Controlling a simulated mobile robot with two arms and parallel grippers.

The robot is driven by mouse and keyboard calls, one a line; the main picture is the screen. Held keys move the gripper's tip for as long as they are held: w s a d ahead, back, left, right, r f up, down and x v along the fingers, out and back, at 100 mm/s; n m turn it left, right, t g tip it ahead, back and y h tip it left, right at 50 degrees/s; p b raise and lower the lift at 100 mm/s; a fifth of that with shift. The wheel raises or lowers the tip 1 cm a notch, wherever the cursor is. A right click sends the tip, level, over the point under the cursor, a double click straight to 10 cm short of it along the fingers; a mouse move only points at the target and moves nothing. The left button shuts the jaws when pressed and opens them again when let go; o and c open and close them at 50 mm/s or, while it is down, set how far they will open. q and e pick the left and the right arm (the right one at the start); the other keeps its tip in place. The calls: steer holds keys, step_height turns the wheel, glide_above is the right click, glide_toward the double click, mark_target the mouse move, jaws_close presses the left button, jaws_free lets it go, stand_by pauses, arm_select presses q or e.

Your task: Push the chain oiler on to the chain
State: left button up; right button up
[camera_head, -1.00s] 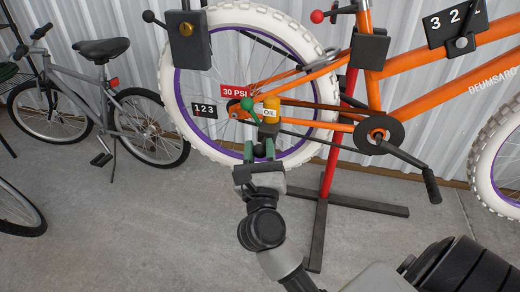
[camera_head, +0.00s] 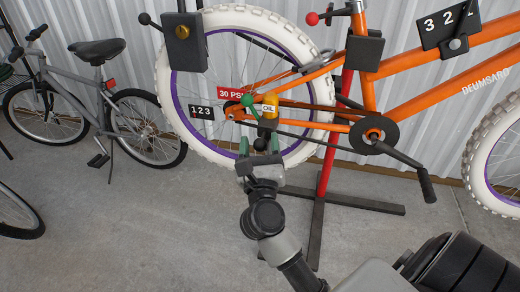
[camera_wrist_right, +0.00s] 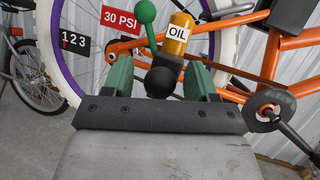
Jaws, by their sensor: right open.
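The chain oiler is a yellow bottle (camera_head: 270,105) with a white OIL label and a round black knob (camera_head: 260,145) below it. It is mounted by the rear wheel of the orange bike, next to the chain (camera_head: 308,105). Whether its tip touches the chain cannot be told. My right gripper (camera_head: 259,147) has its green fingers apart, one on each side of the black knob. In the right wrist view the knob (camera_wrist_right: 160,82) shows between the open fingers, with gaps on both sides, and the bottle (camera_wrist_right: 177,38) stands above it. My left gripper is out of view.
A green-knobbed lever (camera_head: 247,103) is just left of the bottle. A red 30 PSI sign (camera_head: 231,93) and a 123 plate (camera_head: 201,112) are near the hub. The crank (camera_head: 375,135) is to the right, the red stand (camera_head: 325,170) below. A grey bike (camera_head: 100,105) stands left.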

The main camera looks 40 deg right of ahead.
steer(key=b+v, duration=0.1)
steer(key=v, duration=0.9)
steer(key=shift+s+a, duration=0.15)
steer(key=shift+s, duration=0.15)
steer(key=shift+f, duration=0.1)
